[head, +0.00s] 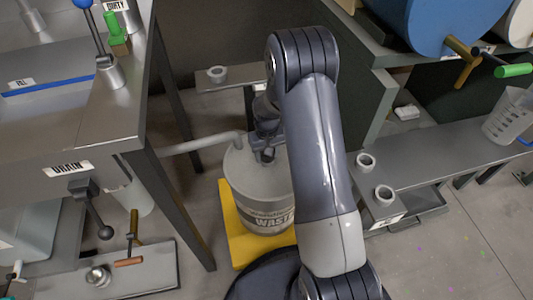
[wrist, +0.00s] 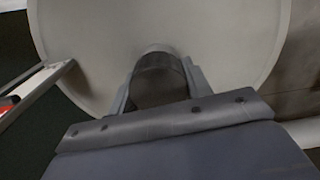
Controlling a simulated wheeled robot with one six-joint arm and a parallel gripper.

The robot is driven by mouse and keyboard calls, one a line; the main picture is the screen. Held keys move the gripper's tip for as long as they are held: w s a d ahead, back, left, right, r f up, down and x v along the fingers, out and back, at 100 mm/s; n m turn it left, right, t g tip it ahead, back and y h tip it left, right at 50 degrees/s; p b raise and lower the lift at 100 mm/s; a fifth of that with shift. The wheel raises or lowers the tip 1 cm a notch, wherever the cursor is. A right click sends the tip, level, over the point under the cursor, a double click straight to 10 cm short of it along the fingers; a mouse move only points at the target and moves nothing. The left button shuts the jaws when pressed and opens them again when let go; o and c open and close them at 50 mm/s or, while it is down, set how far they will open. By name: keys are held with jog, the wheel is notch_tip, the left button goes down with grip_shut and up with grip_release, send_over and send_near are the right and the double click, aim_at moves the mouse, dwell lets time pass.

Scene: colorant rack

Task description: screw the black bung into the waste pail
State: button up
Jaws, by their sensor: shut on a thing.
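The waste pail (head: 262,205) is a grey drum with a WASTE label, standing upright on a yellow base. Its pale round lid (wrist: 90,40) fills much of the wrist view. My gripper (head: 264,155) is over the pail's top in the head view, close to the lid. In the wrist view my gripper (wrist: 160,88) is shut on a dark, rounded thing (wrist: 160,84), which looks like the black bung. The bung is hidden in the head view. The pail's opening is covered, so I cannot tell whether the bung is seated in it.
A grey pipe (head: 202,143) runs from the left to the pail's top. A steel bench with a DRAIN label (head: 67,169) stands left. A low bench (head: 440,155) with rings and a clear beaker (head: 508,115) is right. The yellow base (head: 236,225) sits on open floor.

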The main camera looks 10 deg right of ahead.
jog(key=m, duration=0.5)
jog(key=shift+d+m, duration=0.15)
jog(key=shift+m, duration=0.15)
jog(key=m, duration=0.4)
jog(key=shift+d+m, duration=0.1)
jog(key=shift+m, duration=0.3)
jog(key=o, duration=0.9)
jog(key=shift+o, duration=0.2)
jog(key=n, duration=0.9)
jog(key=shift+a+n, duration=0.2)
jog(key=shift+n, duration=0.1)
jog(key=n, duration=0.4)
jog(key=shift+a, duration=0.1)
